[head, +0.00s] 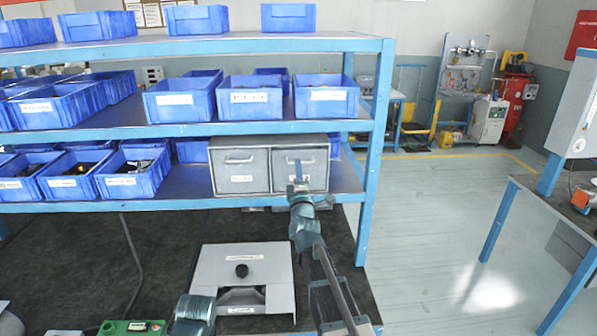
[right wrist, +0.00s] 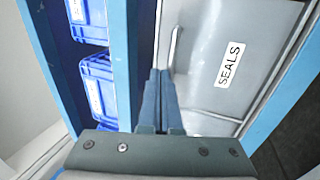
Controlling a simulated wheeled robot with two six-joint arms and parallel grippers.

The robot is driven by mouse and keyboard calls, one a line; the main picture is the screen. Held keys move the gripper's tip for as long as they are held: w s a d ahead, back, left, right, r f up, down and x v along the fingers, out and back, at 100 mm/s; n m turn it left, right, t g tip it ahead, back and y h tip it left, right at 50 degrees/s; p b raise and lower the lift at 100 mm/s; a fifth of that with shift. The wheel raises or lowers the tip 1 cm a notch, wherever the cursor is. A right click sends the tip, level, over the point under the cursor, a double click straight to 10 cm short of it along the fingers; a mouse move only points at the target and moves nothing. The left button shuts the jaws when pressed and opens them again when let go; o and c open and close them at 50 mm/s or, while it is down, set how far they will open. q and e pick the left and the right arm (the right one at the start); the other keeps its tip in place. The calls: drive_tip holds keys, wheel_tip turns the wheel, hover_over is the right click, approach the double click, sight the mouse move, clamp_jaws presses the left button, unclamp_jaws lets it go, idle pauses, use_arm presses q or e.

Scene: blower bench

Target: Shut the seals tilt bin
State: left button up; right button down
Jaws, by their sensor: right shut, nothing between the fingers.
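The seals tilt bin (head: 313,165) is the right one of two grey bins in a grey cabinet on the lower shelf. Its grey front, with a SEALS label and a bar handle, fills much of the right wrist view (right wrist: 215,95). I cannot tell from these views whether its front stands fully flush. My right gripper (head: 298,184) is shut and empty in front of this bin. In the right wrist view its closed fingertips (right wrist: 160,72) lie close beside the handle; contact cannot be told.
The left grey bin (head: 241,172) sits beside it in the cabinet. Blue bins (head: 328,98) stand on the shelf above, and a blue post (head: 374,150) rises to the right. Below, a grey box with a black knob (head: 241,270) stands on the dark bench mat.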

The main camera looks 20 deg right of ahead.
use_arm(q)
drive_tip(key=shift+r+p, duration=0.4)
drive_tip(key=shift+r, duration=0.15)
use_arm(e)
drive_tip(key=shift+r+x, duration=0.2)
drive_tip(key=shift+x, duration=0.9)
use_arm(q)
drive_tip(key=shift+r, duration=0.1)
